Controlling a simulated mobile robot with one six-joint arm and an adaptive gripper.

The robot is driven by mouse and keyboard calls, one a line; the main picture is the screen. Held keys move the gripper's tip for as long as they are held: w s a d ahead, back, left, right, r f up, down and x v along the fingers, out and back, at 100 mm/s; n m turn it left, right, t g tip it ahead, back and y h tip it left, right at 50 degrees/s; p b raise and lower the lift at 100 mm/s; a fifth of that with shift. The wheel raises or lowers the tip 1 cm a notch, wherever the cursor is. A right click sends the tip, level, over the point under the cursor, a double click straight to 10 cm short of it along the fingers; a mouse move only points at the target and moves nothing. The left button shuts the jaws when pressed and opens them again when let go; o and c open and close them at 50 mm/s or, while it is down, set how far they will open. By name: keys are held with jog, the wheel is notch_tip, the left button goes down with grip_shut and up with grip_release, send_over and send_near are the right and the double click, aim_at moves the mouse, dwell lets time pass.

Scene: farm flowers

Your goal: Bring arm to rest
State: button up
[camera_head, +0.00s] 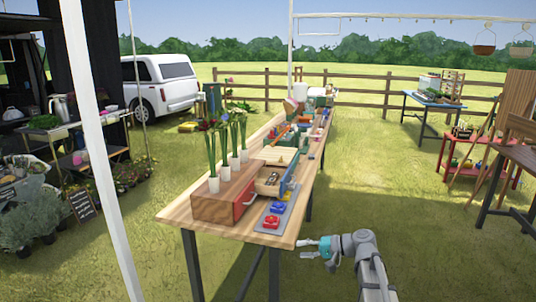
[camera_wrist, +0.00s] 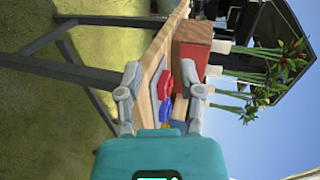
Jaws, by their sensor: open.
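My gripper (camera_head: 312,247) is open and empty in the head view, off the near right corner of the long wooden table (camera_head: 175,212). Its fingers point left, toward the table edge, and do not appear to touch it. In the wrist view my gripper (camera_wrist: 165,90) shows with its two fingers spread apart. Between and beyond them are the table edge, a red piece (camera_wrist: 165,84) and a blue piece (camera_wrist: 165,110). My arm is at the lower right of the head view.
A grey tray (camera_head: 262,228) holds red and blue pieces.

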jog(key=s+a+f+n+g+h, duration=0.1)
jog(key=s+f+n+g+h, duration=0.1)
jog(key=s+f+h, duration=0.55)
jog(key=s+d+f+n+g+h, duration=0.1)
jog(key=s+d+f+h, duration=0.2)
jog(key=s, duration=0.2)
jog(key=s+d+f+g+h, duration=0.1)
jog(key=s+d+f+h, duration=0.2)
jog(key=s+h, duration=0.15)
notch_tip(320, 180, up, 19)
jog(key=p, duration=1.8)
jog(key=shift+s+d+y+p, duration=0.2)
jog(key=shift+s+y+p, duration=0.15)
jog(key=shift+y, duration=0.05)
jog(key=shift+d, duration=0.1)
